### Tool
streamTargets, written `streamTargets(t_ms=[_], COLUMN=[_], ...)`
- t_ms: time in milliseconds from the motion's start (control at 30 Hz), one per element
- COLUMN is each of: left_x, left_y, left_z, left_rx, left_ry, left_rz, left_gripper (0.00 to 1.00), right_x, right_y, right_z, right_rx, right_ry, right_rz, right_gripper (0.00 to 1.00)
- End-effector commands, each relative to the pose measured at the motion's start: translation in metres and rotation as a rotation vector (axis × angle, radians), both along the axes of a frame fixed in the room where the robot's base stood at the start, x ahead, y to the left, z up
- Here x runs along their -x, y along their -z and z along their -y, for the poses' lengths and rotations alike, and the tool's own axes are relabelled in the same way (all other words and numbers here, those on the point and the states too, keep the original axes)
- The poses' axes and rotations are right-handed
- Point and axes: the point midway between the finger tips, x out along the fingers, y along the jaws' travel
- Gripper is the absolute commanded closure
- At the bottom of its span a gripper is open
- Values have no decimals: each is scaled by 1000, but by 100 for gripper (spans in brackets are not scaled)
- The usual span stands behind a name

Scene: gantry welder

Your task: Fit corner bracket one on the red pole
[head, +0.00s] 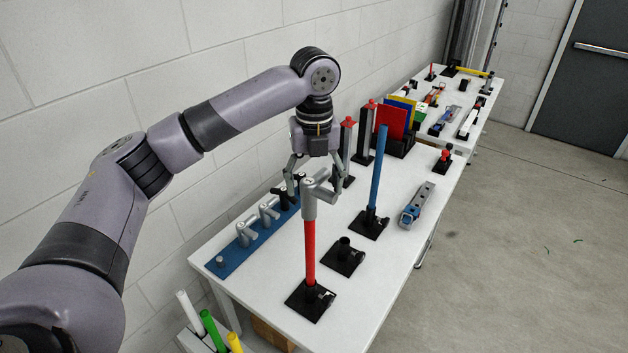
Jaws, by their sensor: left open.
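A grey corner bracket (310,208) sits upright on top of the red pole (309,252), with its side arm pointing up and to the right. The red pole stands in a black base (310,300) near the front of the table. My left gripper (314,190) points down just above and behind the bracket. Its fingers are open, one on each side of the bracket's top. I cannot tell whether they touch it. My right gripper is out of view.
A blue rack (236,257) with more brackets lies along the wall side. A blue pole (379,168) stands in a base behind the red pole, with an empty black base (342,258) between them. A grey-blue tool (416,205) lies at right.

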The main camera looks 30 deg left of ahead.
Motion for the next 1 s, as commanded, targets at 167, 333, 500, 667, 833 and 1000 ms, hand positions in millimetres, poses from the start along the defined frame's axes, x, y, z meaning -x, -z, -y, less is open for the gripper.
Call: streamTargets(t_ms=[167,333,500,667,833,1000], left_x=[0,0,-1,-1,-1,-1], left_y=[0,-1,-20,-57,-87,-108], left_z=[0,0,1,0,0,1], left_rx=[0,0,2,1,-2,-2], left_ry=[0,0,0,-1,-1,0], left_rz=[-1,-1,1,4,2,1], left_gripper=[30,30,30,30,30,30], right_x=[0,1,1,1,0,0], right_y=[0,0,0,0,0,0], right_z=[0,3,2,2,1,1], right_rx=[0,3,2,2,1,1], right_ry=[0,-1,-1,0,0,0], right_rz=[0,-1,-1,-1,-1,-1], right_gripper=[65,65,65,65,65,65])
